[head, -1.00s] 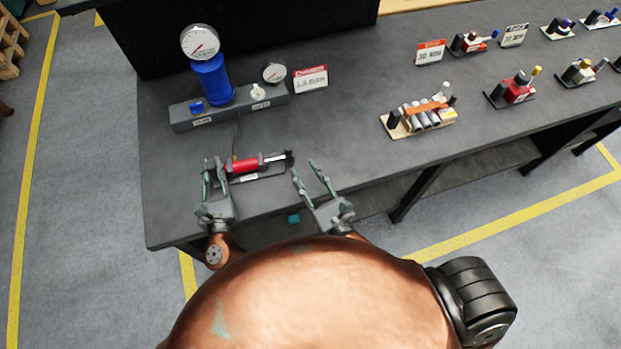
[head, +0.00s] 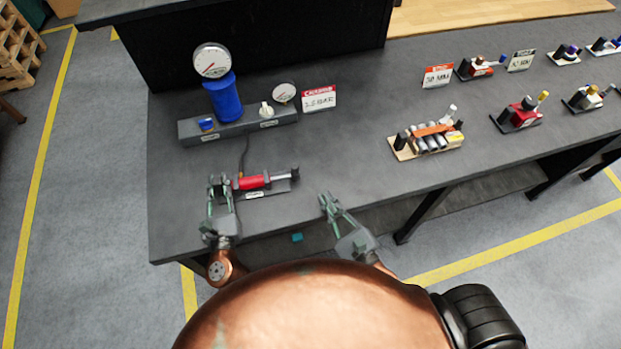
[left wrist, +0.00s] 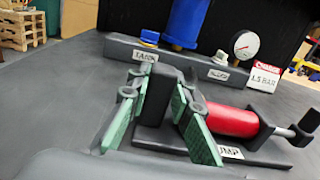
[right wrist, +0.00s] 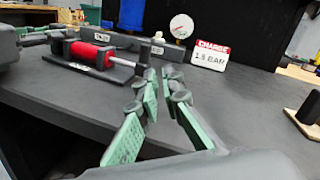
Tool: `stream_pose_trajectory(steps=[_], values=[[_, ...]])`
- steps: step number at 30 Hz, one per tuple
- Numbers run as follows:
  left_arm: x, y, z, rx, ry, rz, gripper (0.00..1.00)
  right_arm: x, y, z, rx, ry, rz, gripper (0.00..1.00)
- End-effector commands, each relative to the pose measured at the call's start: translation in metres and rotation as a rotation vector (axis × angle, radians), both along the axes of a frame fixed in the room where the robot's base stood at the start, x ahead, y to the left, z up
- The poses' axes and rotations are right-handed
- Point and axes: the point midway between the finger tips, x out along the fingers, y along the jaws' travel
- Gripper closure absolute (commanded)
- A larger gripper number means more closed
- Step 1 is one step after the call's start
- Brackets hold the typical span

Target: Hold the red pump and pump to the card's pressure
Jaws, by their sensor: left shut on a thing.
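The red pump (head: 253,182) lies on a dark base near the table's front edge, its rod and black handle (head: 294,173) to the right. My left gripper (head: 217,183) is shut on the dark block (left wrist: 166,92) at the pump's left end. My right gripper (head: 330,199) is empty, right of and in front of the handle, with a narrow gap between its fingers (right wrist: 160,78). The white card with a red top (head: 319,98) seems to read 1.5 BAR; the middle digit is unclear. A large gauge (head: 212,60) tops the blue tank (head: 223,99). A smaller gauge (head: 284,93) stands beside it.
The tank stands on a grey manifold (head: 226,130) with a blue knob (head: 207,124) and a white knob (head: 266,109). A wooden holder with several cylinders (head: 428,140) and other small fixtures stand to the right. The table between card and holder is clear.

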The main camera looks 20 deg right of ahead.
Motion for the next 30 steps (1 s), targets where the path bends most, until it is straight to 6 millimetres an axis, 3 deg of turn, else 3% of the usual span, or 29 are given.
stream_pose_trajectory(steps=[6, 13, 22, 30], values=[[0.0, 0.001, -0.004, 0.001, 0.007, 0.003, 1.0, -0.006, -0.031, -0.002, -0.538, -0.162, 0.085, 1.0], [0.0, 0.001, -0.004, 0.001, 0.007, 0.002, 1.0, -0.007, -0.05, -0.001, -0.925, -0.305, 0.158, 1.0], [0.0, 0.001, -0.004, 0.001, 0.007, 0.002, 1.0, 0.0, -0.053, 0.0, -1.059, -0.362, 0.181, 1.0], [0.0, 0.001, -0.004, 0.001, 0.007, 0.001, 1.0, 0.035, -0.036, 0.001, -1.051, -0.362, 0.177, 1.0]])
